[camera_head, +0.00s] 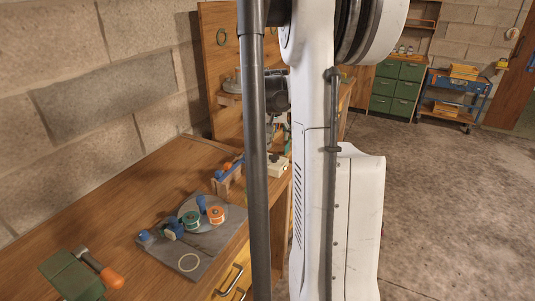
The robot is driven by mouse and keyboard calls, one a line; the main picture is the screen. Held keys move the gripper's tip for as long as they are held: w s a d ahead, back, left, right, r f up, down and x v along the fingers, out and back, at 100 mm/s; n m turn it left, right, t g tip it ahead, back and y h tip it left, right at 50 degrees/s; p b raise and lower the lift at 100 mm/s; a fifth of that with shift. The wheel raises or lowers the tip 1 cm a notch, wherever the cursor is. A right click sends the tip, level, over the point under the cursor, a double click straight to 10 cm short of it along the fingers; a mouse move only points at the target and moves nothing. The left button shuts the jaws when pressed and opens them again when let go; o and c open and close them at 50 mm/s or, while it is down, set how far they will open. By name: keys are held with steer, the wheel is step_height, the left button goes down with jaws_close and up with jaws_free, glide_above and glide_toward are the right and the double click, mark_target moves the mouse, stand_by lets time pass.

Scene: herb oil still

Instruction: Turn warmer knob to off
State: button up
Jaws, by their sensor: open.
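A small cream box (278,166) with a dark spot on its top stands near the right edge of the wooden workbench. It may be the warmer. I cannot make out a knob on it or tell any setting. My gripper (286,134) shows only in part, just above this box, between the dark post and my white arm. It is open, with nothing seen between its fingers. The gap between the gripper and the box is hard to judge. The post hides part of both.
Green drawers (396,88) and a blue cart (452,86) stand far back. The floor at right is clear.

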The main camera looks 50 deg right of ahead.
mark_target(275, 155)
steer(key=x, duration=1.3)
steer(key=c, duration=1.1)
steer(key=shift+s+f, duration=0.1)
steer(key=shift+c, duration=0.2)
steer(key=n+t+y+b, duration=0.1)
steer(key=n+b, duration=0.2)
steer(key=n, duration=0.1)
steer(key=shift+d+f+n, duration=0.1)
steer(key=shift+n, duration=0.2)
steer(key=n+y+b, duration=0.1)
steer(key=n, duration=0.1)
steer(key=n+t+y+b, duration=0.1)
steer(key=n, duration=0.2)
steer(key=shift+n+b, duration=0.3)
steer(key=shift+b, duration=0.05)
